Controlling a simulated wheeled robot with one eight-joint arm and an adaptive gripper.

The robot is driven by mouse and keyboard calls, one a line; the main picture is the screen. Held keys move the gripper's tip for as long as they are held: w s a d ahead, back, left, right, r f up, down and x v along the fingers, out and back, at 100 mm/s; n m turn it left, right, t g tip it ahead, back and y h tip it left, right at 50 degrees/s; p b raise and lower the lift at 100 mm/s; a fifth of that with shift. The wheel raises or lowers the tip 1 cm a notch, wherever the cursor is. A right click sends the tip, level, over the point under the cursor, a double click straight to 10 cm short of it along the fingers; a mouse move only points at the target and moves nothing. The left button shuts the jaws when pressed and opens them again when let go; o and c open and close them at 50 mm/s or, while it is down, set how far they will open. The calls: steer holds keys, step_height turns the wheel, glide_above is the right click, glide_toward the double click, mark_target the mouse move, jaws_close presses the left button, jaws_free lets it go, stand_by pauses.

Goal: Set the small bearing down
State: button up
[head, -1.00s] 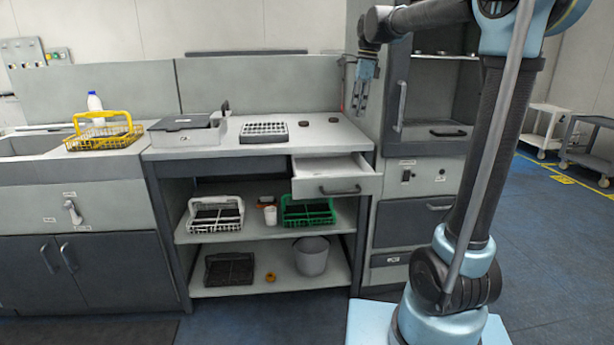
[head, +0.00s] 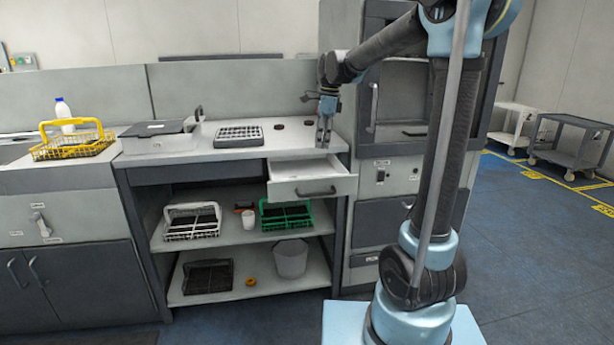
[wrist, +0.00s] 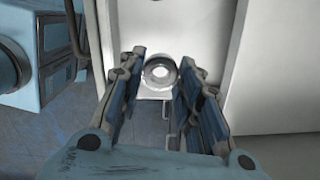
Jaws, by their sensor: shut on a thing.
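My gripper (head: 323,143) hangs pointing down at the right end of the worktop, by the open drawer (head: 312,188), in the head view. In the wrist view my gripper (wrist: 162,60) has its two fingers on either side of the small bearing (wrist: 161,72), a shiny metal ring with a bright centre. The gripper is shut on it. A pale flat surface lies behind the ring; I cannot tell how far below it is. The bearing is too small to make out in the head view.
The worktop (head: 225,152) carries a grey lidded box (head: 160,136), a rack with holes (head: 238,136) and two dark round pieces (head: 280,127). A tall cabinet (head: 383,177) stands close on the right. A yellow basket (head: 72,147) sits at the left. Shelves below hold baskets.

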steer(key=f, duration=1.2)
steer(key=shift+s+f, duration=0.2)
steer(key=shift+f, duration=0.1)
steer(key=o, duration=1.1)
